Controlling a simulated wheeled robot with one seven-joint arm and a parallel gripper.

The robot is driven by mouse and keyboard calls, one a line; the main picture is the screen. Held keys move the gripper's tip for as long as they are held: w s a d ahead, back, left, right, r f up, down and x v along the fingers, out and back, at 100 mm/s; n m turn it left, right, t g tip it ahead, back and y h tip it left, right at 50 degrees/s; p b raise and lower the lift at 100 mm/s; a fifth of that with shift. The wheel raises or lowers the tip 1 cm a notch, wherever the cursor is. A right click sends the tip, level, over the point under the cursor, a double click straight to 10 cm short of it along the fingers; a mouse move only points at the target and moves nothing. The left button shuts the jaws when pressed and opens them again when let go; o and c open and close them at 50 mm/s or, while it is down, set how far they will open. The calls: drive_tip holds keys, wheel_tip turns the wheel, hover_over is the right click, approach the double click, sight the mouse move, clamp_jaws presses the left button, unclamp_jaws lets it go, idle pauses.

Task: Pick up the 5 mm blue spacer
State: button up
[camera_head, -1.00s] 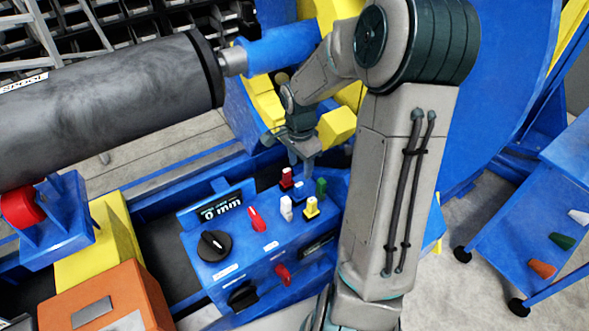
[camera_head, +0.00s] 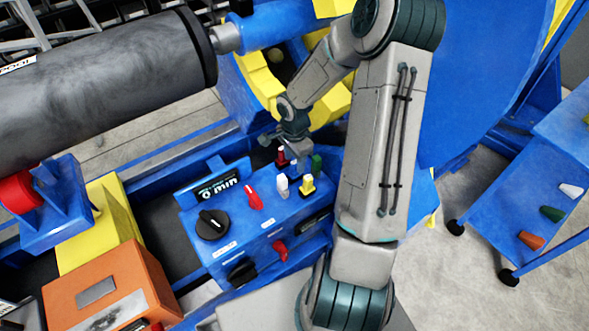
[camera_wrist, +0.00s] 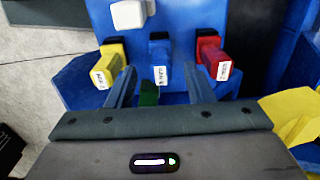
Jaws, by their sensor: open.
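The blue spacer (camera_wrist: 160,62) stands upright in the wrist view, in the middle of a row between a yellow spacer (camera_wrist: 108,66) and a red spacer (camera_wrist: 213,58). It has a white label on its end. My gripper (camera_wrist: 160,82) is open, its two fingers apart on the left and right of the blue spacer, without visible contact. In the head view my gripper (camera_head: 298,158) is low over the blue control box, and it hides the blue spacer there.
A green piece (camera_wrist: 149,94) shows between the fingers, and a white spacer (camera_wrist: 128,14) stands beyond the row. The control box (camera_head: 245,232) carries a black knob (camera_head: 212,224), a red switch (camera_head: 253,197) and a display (camera_head: 218,184). A large grey cylinder (camera_head: 110,80) lies at left.

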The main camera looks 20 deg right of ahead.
sight(295, 171)
drive_tip(key=shift+f, duration=1.85)
drive_tip(key=shift+c, duration=0.4)
clamp_jaws()
